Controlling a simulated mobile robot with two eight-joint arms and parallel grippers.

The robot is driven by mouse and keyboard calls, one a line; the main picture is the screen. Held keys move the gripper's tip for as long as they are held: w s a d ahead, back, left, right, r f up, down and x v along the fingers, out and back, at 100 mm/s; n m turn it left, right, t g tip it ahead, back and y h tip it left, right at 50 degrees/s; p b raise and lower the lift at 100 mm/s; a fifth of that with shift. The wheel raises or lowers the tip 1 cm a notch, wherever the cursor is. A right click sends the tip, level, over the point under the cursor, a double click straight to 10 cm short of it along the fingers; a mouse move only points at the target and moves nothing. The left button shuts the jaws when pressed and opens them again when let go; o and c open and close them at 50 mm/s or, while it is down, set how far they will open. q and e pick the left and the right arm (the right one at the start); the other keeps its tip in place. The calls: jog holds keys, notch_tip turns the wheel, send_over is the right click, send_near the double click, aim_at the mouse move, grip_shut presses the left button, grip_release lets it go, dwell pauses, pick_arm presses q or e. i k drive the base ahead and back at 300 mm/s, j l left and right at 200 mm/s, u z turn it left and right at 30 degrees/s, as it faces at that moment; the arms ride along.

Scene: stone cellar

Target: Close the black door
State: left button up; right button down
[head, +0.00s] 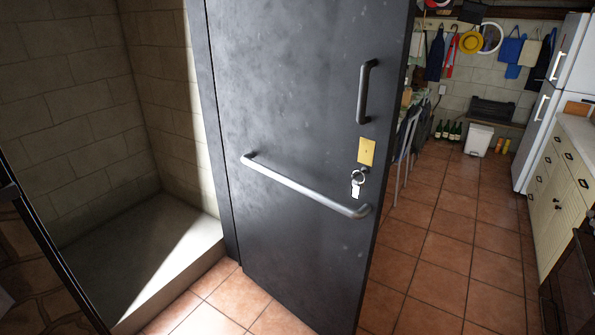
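The black door (290,110) stands open in the middle of the head view, its face turned toward me. It hangs from a dark frame on its left side, beside a stone-walled recess. A long horizontal metal bar (300,187) crosses its face. A short dark vertical handle (366,92) sits near its right edge, above a brass plate (366,151). Neither of my grippers is in view.
A raised stone ledge (150,275) fills the recess at left. Tiled floor (435,250) runs clear to the right of the door. A cream cabinet (562,195) and white fridge (552,90) line the right side. Bottles (447,130) and a white bin (478,140) stand at the back.

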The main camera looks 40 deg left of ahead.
aim_at(310, 92)
jog(key=i+l+u, duration=0.1)
jog(key=i+u, duration=0.35)
jog(key=i+l+u, duration=0.2)
jog(key=u, duration=0.3)
jog(key=i+l+u, duration=0.6)
jog(key=l+u, duration=0.35)
jog(key=i+l+u, duration=0.2)
jog(key=l+u, duration=0.75)
jog(key=k+l+u, duration=0.1)
jog(key=l+u, duration=0.2)
jog(key=l, duration=0.75)
jog(key=i+l, duration=0.1)
jog(key=l, duration=0.2)
jog(key=i+l+u, duration=0.1)
jog(key=l, duration=0.15)
